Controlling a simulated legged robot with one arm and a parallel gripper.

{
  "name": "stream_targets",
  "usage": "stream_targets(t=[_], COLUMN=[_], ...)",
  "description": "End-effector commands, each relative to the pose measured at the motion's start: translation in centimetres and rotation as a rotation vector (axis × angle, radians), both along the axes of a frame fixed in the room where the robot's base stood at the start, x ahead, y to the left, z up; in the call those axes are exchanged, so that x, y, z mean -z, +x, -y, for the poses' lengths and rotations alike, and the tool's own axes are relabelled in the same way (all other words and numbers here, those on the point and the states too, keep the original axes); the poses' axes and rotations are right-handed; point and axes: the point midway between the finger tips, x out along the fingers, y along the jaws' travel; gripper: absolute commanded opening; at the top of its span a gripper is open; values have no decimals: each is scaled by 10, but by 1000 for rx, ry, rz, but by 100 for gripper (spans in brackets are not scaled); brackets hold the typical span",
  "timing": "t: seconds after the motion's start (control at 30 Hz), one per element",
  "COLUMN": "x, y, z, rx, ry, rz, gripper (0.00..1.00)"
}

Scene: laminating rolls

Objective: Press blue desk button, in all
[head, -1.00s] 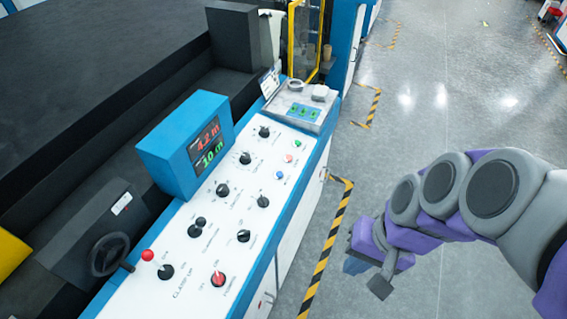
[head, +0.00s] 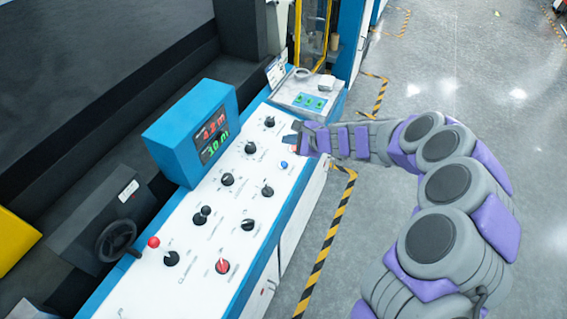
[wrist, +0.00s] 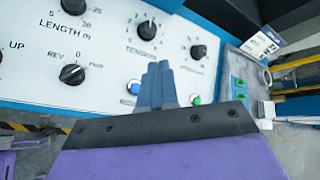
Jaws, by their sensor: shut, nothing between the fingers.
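The blue button (head: 284,164) is a small round knob on the right side of the white control panel (head: 200,240). In the wrist view the blue button (wrist: 133,87) shows just left of my fingers, partly beside them. My gripper (head: 290,139) is shut and empty, over the panel's right edge, a little farther back than the blue button. In the wrist view my gripper (wrist: 158,70) points at the panel between the blue button and a green button (wrist: 195,99). A gap to the blue button seems to remain, but contact with the panel cannot be told.
Several black dials (head: 250,147) and a red knob (head: 222,266) stand on the panel. A blue display box (head: 190,130) rises at its left. A grey box with green buttons (head: 310,100) is at the far end. Open floor (head: 480,90) lies right.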

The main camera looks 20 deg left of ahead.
Motion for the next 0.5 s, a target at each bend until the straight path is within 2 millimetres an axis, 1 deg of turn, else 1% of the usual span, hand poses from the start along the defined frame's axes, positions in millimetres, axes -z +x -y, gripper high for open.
stream_targets(t=[0.03,0.13,0.5], x=[10,18,21], y=[5,11,13], z=[1,3,3], rx=[26,60,68], ry=[-2,0,-1], rz=[-18,-37,-41], gripper=[0,0,0])
